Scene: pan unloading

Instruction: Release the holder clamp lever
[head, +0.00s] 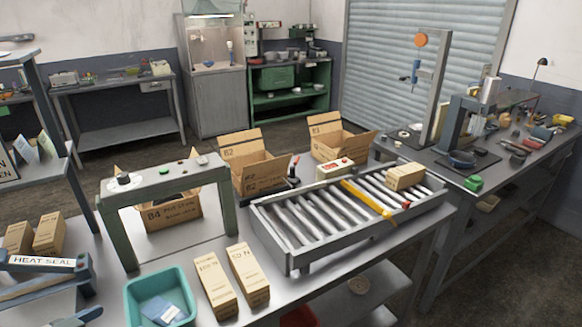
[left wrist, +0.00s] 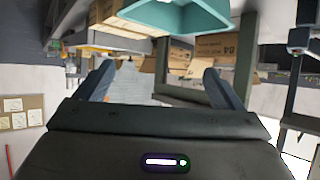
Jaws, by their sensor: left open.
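I cannot pick out the holder clamp lever with certainty in either view. In the head view, a small black upright piece with a red tip (head: 294,166) stands between the cartons and the roller conveyor; whether it is the lever is unclear. A yellow bar (head: 368,200) lies slanted across the conveyor's rollers. My left gripper (left wrist: 158,72) shows in the left wrist view, its two dark fingers wide apart with nothing between them. That view appears upside down. I cannot make out the left gripper in the head view. My right gripper is in neither view.
The roller conveyor (head: 272,236) carries a small carton (head: 405,177). A green frame (head: 225,195) spans carton B4 (head: 172,213). A teal bin (head: 135,292), two long boxes (head: 249,272) and a heat sealer (head: 40,262) occupy the front. A drill press (head: 470,125) stands on the right bench.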

